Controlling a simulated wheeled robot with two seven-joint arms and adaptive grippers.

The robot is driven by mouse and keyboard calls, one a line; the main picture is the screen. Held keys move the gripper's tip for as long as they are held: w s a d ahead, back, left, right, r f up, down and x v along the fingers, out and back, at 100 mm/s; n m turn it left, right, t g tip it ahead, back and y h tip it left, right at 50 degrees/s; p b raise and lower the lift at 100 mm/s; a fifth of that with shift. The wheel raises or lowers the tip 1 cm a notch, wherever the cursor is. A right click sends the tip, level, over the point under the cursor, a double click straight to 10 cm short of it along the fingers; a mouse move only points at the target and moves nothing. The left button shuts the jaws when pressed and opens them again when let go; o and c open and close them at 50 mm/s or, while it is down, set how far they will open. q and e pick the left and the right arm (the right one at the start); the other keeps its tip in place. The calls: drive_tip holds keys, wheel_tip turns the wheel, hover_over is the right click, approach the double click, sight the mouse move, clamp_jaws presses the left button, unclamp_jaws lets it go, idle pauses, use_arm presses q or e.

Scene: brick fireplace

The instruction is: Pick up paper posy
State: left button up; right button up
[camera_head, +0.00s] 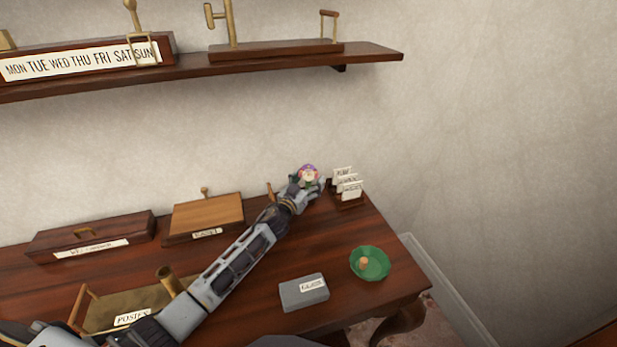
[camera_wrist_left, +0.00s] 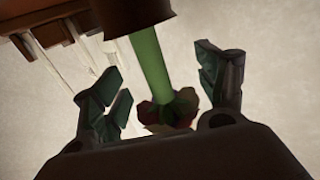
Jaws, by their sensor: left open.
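The paper posy (camera_head: 308,174) shows pink, purple and white petals at the back of the desk. In the left wrist view its green stem (camera_wrist_left: 150,62) rises from a brown holder, with the red and green bloom close to my palm. My left gripper (camera_head: 306,186) is at the posy. The left wrist view shows that gripper (camera_wrist_left: 157,75) open, with one finger on each side of the stem and a visible gap to each. My right gripper is not in view.
A rack of small white cards (camera_head: 347,190) stands just right of my left gripper. A green bowl (camera_head: 378,253), a grey labelled box (camera_head: 304,292), a tray labelled POSIES (camera_head: 95,318) and wooden boxes (camera_head: 205,215) are on the desk. A shelf (camera_head: 375,54) hangs above.

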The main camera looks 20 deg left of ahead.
use_arm(q)
drive_tip(key=shift+c, duration=0.2)
idle(0.3)
drive_tip(key=c, duration=1.1)
